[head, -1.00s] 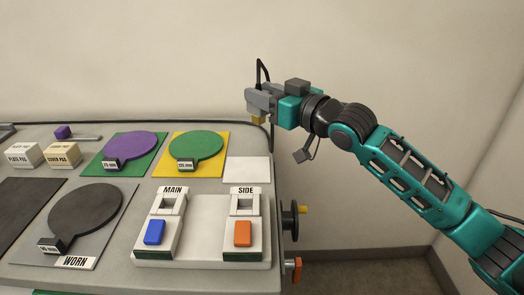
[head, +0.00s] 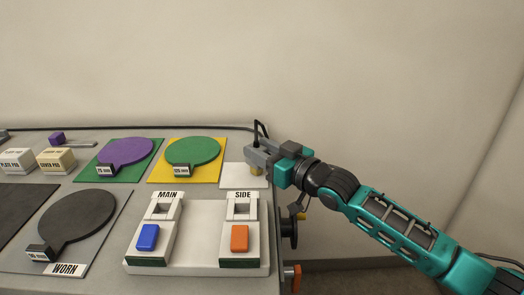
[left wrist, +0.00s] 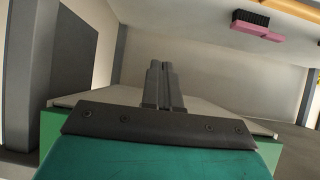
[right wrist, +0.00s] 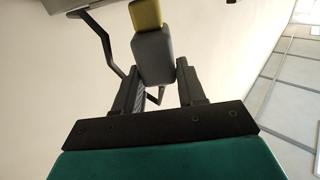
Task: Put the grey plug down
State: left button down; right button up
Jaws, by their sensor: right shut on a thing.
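My right gripper (head: 264,156) is shut on the grey plug (right wrist: 153,57), which has a yellow end (right wrist: 145,14) and a black cable. In the right wrist view the plug sits between the two dark fingers of the right gripper (right wrist: 160,88). The gripper hides much of the plug's body. My left gripper (left wrist: 164,75) is shut with its fingers together and shows only in the left wrist view.
The SIDE (head: 241,208) and MAIN (head: 163,208) sockets with orange and blue switches stand in front of the pad. Green (head: 193,150) and purple (head: 125,150) discs lie left of it. A wall stands behind.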

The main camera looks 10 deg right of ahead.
jog(key=shift+f, duration=0.15)
jog(key=o, duration=1)
jog(key=shift+o, duration=0.3)
jog(key=shift+r, duration=0.25)
jog(key=shift+s+d+f, duration=0.15)
jog(key=shift+s+d, duration=0.05)
jog(key=shift+s, duration=0.1)
jog(key=v, duration=0.7)
jog(key=shift+p, duration=0.35)
jog(key=shift+w, duration=0.1)
